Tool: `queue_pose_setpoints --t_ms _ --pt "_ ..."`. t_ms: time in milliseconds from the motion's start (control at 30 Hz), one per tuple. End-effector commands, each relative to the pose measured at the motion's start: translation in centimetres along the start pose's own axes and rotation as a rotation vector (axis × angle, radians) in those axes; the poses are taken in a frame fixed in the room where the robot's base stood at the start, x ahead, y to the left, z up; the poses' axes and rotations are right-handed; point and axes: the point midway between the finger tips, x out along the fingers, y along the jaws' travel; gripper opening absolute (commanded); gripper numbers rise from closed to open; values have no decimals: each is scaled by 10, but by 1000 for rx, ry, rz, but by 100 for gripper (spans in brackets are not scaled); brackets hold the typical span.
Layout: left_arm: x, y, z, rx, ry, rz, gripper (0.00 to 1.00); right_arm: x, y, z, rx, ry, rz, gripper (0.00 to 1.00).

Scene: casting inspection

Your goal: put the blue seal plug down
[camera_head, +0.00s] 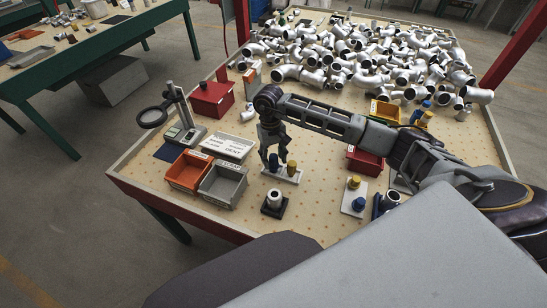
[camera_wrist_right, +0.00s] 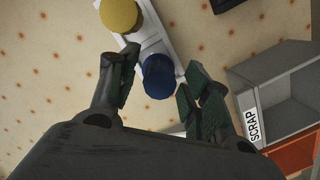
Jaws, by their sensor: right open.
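The blue seal plug (camera_wrist_right: 158,76) stands on a white holder plate (camera_wrist_right: 150,35) beside a yellow plug (camera_wrist_right: 120,15). My right gripper (camera_head: 275,153) points down over the blue plug. In the wrist view its fingers are apart on either side of the plug, with a gap visible. My left gripper is not in view.
An orange bin (camera_head: 188,185) and a grey scrap bin (camera_head: 223,201) stand left of the plate. A pipe piece (camera_head: 274,198) sits on a black stand in front. Another white plate (camera_head: 347,207) with plugs is to the right. Metal elbows (camera_head: 350,60) crowd the back.

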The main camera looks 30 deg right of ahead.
Motion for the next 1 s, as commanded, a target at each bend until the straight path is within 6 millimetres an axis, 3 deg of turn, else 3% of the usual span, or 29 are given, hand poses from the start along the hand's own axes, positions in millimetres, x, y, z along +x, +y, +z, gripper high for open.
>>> queue_pose_setpoints --t_ms 600,800,1000 --pt "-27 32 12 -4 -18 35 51 -92 0 0 1 4 0 48" --pt "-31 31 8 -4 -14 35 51 -110 0 0 0 3 0 48" --pt "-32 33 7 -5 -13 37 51 -117 0 0 0 2 0 48"
